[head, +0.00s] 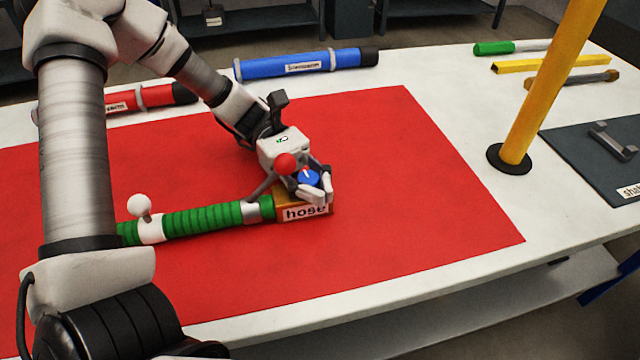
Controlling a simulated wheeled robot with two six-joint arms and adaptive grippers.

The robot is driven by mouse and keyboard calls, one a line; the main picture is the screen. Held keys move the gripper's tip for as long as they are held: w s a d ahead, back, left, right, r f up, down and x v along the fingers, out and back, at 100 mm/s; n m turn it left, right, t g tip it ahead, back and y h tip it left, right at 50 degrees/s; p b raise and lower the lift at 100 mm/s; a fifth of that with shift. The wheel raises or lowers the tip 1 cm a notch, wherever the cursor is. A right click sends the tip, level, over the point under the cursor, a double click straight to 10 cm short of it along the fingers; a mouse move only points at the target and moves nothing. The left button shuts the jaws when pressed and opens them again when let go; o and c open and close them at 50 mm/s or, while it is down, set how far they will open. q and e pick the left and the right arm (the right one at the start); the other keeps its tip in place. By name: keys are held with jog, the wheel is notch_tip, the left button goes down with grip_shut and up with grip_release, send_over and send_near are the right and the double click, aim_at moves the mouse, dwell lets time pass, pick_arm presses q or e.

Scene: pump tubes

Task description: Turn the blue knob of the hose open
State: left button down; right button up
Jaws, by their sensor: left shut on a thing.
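The green ribbed hose (205,220) lies on the red mat (400,200). Its right end meets a brown block (290,212) with a "hose" label. The blue knob (308,178) sits on top of this block and has a small red and white mark. My left gripper (312,186) reaches down from above, with its fingers around the blue knob, shut on it. My right gripper is not in view.
A blue tube (300,65) and a red tube (150,98) lie behind the mat. A yellow post (550,85) stands on the right, beside a dark board (590,150). Several tools lie at the back right. The mat's right part is clear.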

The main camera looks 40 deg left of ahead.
pick_arm(q)
jog(key=m+g+p, duration=0.1)
jog(key=m+g+y, duration=0.1)
jog(key=g, duration=0.1)
jog(key=shift+s+a+r+y+p, duration=0.1)
jog(key=shift+s+r+y+p, duration=0.1)
jog(key=shift+y+p, duration=0.15)
jog(key=m+g+y+p, duration=0.1)
jog(key=m+g+y, duration=0.1)
jog(key=m+g+y+p, duration=0.1)
jog(key=g+p, duration=0.1)
jog(key=m+g+y+p, duration=0.2)
jog(key=shift+s+a+m+y, duration=0.3)
jog(key=shift+s+a+y, duration=0.05)
jog(key=m+g+y+p, duration=0.1)
jog(key=y, duration=0.1)
jog(key=m+y+p, duration=0.1)
jog(key=shift+s+a+f+m+g+y+p, duration=0.1)
jog(key=shift+a+m+g+y+p, duration=0.1)
jog(key=shift+m+g+y+p, duration=0.15)
jog(key=shift+a+f+m+g+y+p, duration=0.1)
jog(key=shift+m+g+y+p, duration=0.2)
jog(key=shift+y, duration=0.35)
jog(key=c, duration=1.2)
grip_release()
